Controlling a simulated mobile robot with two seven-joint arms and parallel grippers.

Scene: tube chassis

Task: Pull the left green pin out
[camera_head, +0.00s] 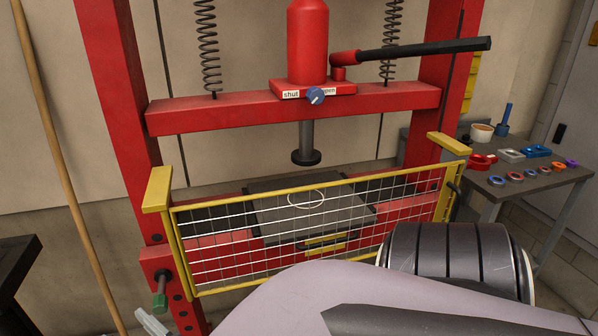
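My large pale arm link and dark ribbed joint fill the bottom middle and right. My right gripper is not in view.
A yellow-framed mesh guard (318,231) closes off the front of the press. A wooden pole (62,165) leans at the left, near a dark table corner (18,262). A side table (493,188) with small coloured parts stands at the right.

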